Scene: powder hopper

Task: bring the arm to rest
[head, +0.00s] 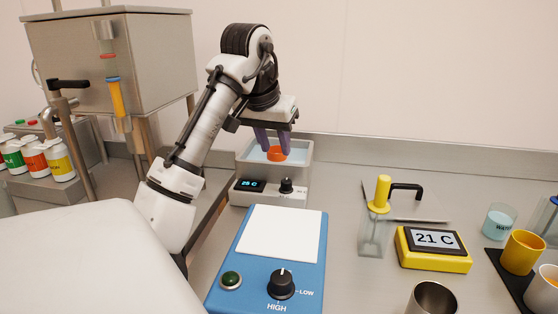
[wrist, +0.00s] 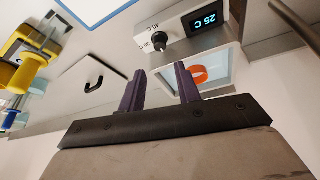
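My arm reaches up from the left and bends down in the head view. My gripper (head: 273,147) points downward over a small steel water bath (head: 236,190) whose display reads 25 C. In the wrist view my gripper (wrist: 158,70) has its two purple fingers apart with nothing between them. An orange ring-shaped thing (wrist: 200,75) is in the bath, beyond the right finger in the wrist view. It also shows in the head view (head: 277,154), just below the fingertips. How far the fingertips are above it is hard to tell.
A blue hot plate (head: 221,255) stands in front of the bath. A yellow 21 C display (head: 433,262), a clear container with a yellow-handled tool (head: 383,190), and cups are to the right. A steel hopper (head: 120,55) and several bottles (head: 58,163) are left.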

